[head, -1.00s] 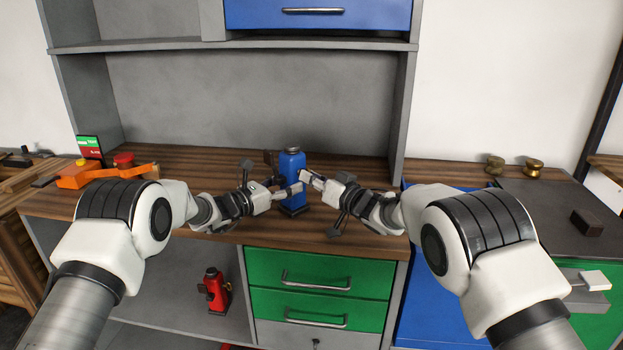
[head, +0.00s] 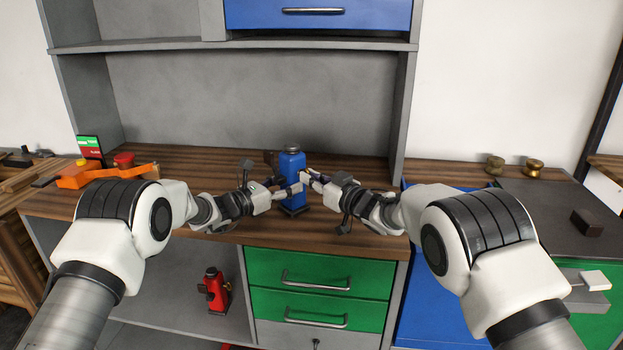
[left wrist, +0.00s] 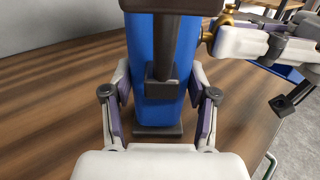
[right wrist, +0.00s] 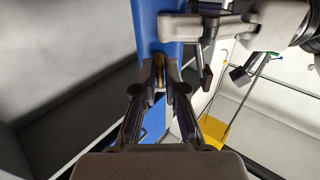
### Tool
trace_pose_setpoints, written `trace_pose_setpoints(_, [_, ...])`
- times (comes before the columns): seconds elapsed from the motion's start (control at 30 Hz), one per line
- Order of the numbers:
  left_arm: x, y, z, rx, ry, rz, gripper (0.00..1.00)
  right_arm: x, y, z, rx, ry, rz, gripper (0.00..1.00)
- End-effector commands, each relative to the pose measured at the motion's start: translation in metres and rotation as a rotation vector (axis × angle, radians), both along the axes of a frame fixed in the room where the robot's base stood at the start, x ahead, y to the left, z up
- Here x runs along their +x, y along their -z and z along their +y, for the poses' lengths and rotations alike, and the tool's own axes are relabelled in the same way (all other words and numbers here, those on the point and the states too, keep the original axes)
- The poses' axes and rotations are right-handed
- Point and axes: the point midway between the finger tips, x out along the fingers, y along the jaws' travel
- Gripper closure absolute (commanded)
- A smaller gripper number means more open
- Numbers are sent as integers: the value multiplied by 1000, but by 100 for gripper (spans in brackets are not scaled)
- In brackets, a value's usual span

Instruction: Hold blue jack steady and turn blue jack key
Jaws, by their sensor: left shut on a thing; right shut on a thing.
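The blue jack (head: 292,165) stands upright on the wooden bench top. It has a dark cap and a dark base, and it also shows in the left wrist view (left wrist: 150,115). My left gripper (head: 290,192) is shut on the jack's lower body, with one finger on each side in the left wrist view (left wrist: 160,85). The brass blue jack key (left wrist: 210,36) sticks out of the jack's right side. My right gripper (head: 306,176) is shut on this key. In the right wrist view only a bit of brass (right wrist: 159,62) shows between its fingers.
An orange device (head: 75,178) with a red knob stands at the bench's left end. A red jack (head: 214,290) stands on the shelf below. Green drawers (head: 320,268) lie under the bench front. Brass pieces (head: 533,169) stand at the right. The bench behind the jack is mostly clear.

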Motion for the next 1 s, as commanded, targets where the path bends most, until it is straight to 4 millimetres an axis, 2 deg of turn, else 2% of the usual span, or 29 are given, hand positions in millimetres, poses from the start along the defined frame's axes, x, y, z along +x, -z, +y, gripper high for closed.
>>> trace_pose_setpoints(0.07, [0, -4, 0, -3, 4, -8, 100, 1, 6, -2, -5, 6, 11, 100])
trace_pose_setpoints(0.1, [0, -4, 0, -3, 4, -8, 100, 1, 6, -2, -6, 6, 12, 86])
trace_pose_setpoints(0.17, [0, -4, 0, -3, 3, -8, 100, 1, 6, -2, -5, 5, 11, 65])
trace_pose_setpoints(0.57, [0, -3, 0, -2, 1, -6, 100, -3, 2, -6, -3, 3, 5, 65])
trace_pose_setpoints(0.67, [0, -3, 0, -1, 1, -6, 100, -13, 2, -17, -3, 3, 7, 65])
trace_pose_setpoints(1.0, [0, -3, 0, -1, 1, -4, 100, -67, 4, -78, -1, 5, 9, 65])
